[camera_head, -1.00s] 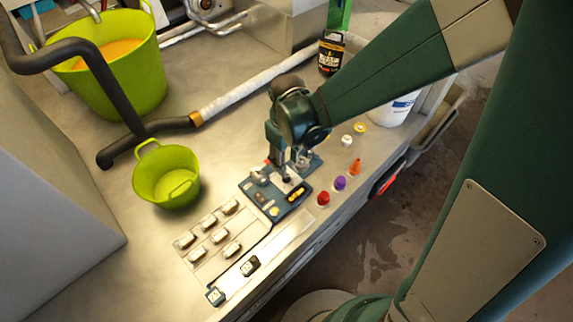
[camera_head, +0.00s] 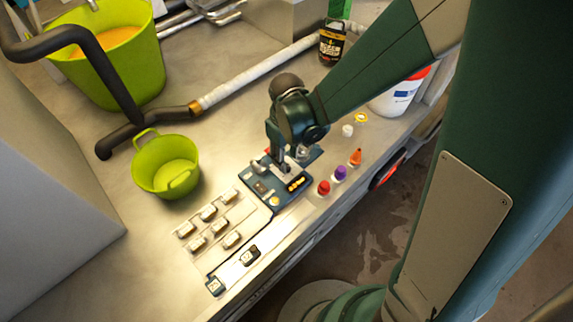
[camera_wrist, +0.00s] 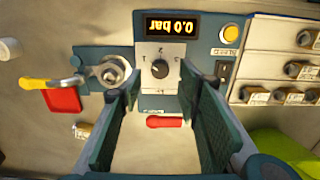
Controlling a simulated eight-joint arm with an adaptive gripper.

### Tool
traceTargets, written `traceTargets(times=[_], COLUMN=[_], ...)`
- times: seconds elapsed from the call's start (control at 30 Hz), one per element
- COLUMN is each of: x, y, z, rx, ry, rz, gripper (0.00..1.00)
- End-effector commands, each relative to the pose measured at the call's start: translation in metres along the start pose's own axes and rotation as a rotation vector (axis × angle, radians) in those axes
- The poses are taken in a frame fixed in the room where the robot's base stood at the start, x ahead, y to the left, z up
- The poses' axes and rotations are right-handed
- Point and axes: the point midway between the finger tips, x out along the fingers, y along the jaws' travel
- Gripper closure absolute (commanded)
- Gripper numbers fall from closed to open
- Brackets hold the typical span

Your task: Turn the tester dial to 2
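The tester (camera_head: 262,197) is a dark blue unit on the bench, partly covered by my gripper in the head view.
A yellow button (camera_wrist: 230,33) and a small switch (camera_wrist: 222,69) sit beside the display. A round metal fitting (camera_wrist: 108,72) and yellow lever (camera_wrist: 45,84) are left. A red handle (camera_wrist: 165,122) lies between the fingers.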

Motion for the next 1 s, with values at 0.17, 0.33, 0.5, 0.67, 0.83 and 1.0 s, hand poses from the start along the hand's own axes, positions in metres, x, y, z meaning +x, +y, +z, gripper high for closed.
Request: traceTargets(times=[0.17,0.33,0.5,0.67,0.83,1.0], x=[0.021,0.034,0.04,0.041,0.041,0.041], y=[0.0,0.0,0.0,0.0,0.0,0.0], z=[0.0,0.0,0.0,0.0,0.0,0.0], rx=[0.0,0.0,0.0,0.0,0.0,0.0], ry=[0.0,0.0,0.0,0.0,0.0,0.0], rz=[0.0,0.0,0.0,0.0,0.0,0.0], gripper=[0.66,0.66,0.66,0.66,0.66,0.89])
